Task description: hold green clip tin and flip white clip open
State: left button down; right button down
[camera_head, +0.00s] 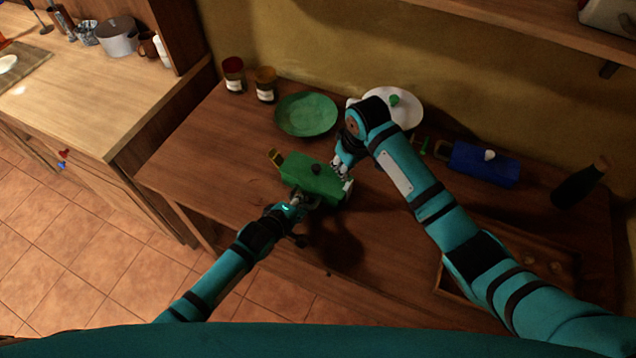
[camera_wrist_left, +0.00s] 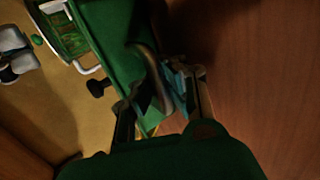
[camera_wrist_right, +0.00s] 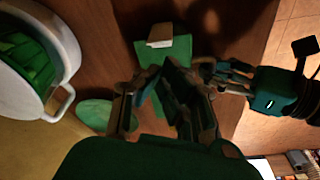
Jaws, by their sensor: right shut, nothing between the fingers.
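The green clip tin (camera_head: 312,180) sits on the wooden table, with a dark knob on top and a yellowish clip (camera_head: 275,157) at its left end. My right gripper (camera_head: 341,171) is shut and empty, just above the tin's right end near the white clip.
A green plate (camera_head: 306,114) and two jars (camera_head: 265,85) stand behind the tin. A blue tin (camera_head: 480,162), dark bottle (camera_head: 580,183) and wooden tray (camera_head: 452,277) are to the right. The table left of the tin is clear.

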jog(key=shift+f, duration=1.85)
jog(key=shift+d, duration=0.1)
jog(key=shift+s+d, duration=0.35)
jog(key=shift+d, duration=0.3)
jog(key=shift+s+d, duration=0.35)
jog(key=shift+d, duration=0.25)
notch_tip(320, 180, up, 7)
send_over(350, 190)
jog(key=d, duration=0.2)
jog(key=shift+s+a+r, duration=0.1)
jog(key=shift+s+a, duration=0.1)
jog(key=shift+s, duration=0.2)
dwell(0.4)
